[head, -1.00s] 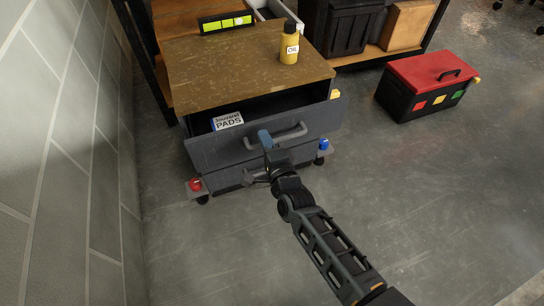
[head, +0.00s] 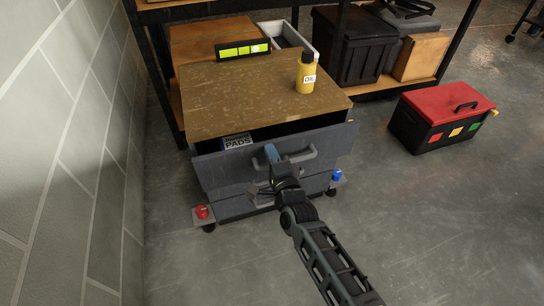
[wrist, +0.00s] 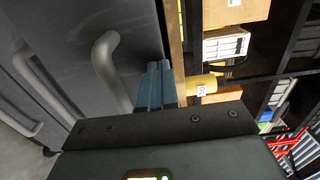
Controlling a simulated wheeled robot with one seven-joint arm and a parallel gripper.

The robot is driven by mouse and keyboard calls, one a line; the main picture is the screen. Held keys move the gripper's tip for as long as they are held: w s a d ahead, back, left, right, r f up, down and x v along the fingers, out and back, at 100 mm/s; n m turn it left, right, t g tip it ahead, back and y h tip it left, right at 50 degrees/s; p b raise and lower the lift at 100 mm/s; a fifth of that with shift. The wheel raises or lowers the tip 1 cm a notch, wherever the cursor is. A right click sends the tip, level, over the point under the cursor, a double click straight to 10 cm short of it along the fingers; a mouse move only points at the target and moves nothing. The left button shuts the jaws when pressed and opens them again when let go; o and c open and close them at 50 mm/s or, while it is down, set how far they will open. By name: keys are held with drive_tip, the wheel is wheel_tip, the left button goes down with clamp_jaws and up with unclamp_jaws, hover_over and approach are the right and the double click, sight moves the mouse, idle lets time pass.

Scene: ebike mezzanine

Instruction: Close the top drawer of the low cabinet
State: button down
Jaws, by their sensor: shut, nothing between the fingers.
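The low cabinet (head: 255,92) has a worn brown top and grey drawers. Its top drawer (head: 223,172) stands partly open, and a box marked PADS (head: 238,141) shows inside. My gripper (head: 271,153) is shut and empty, with its blue fingertips at the top drawer's front near the bar handle (head: 299,157). In the wrist view the shut blue fingers (wrist: 158,85) are close to the drawer front, beside the curved handle (wrist: 108,70). I cannot tell whether they touch it. The lower drawer (head: 240,206) looks shut.
A yellow oil bottle (head: 306,73) and a black-framed strip with yellow-green panels (head: 242,49) are on or behind the cabinet top. A red-lidded toolbox (head: 441,115) stands to the right. A block wall (head: 65,150) is close on the left. The floor in front is clear.

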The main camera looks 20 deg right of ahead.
drive_tip(key=w+b, duration=0.4)
drive_tip(key=w, duration=0.1)
drive_tip(key=shift+w, duration=0.4)
